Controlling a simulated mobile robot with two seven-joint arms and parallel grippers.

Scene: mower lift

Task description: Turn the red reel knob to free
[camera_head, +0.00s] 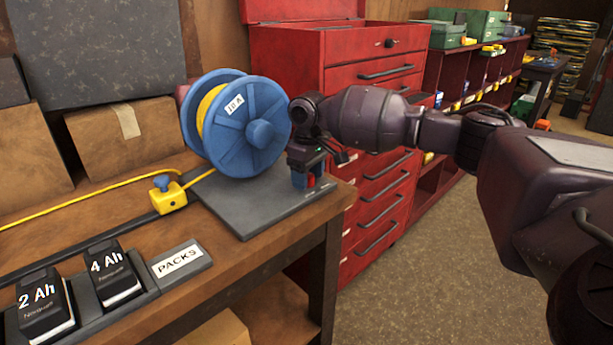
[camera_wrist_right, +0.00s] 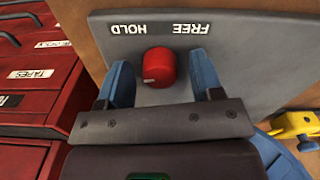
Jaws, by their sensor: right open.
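The red reel knob (camera_wrist_right: 159,66) stands on the grey base plate (camera_wrist_right: 245,65) of the reel. In the right wrist view the words HOLD (camera_wrist_right: 129,29) and FREE (camera_wrist_right: 192,28) are upside down above it, and a small pale mark shows at its lower left. My right gripper (camera_wrist_right: 158,62) is open, with one blue finger on each side of the knob and visible gaps between. In the head view the right gripper (camera_head: 305,177) points down over the knob (camera_head: 311,182), which it partly hides. My left gripper is not in view.
The blue reel (camera_head: 250,130) with yellow cord stands just left of the right gripper. A yellow clamp (camera_head: 168,198) and battery packs (camera_head: 112,274) are farther left on the wooden bench (camera_head: 235,262). A red drawer cabinet (camera_head: 290,50) stands behind.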

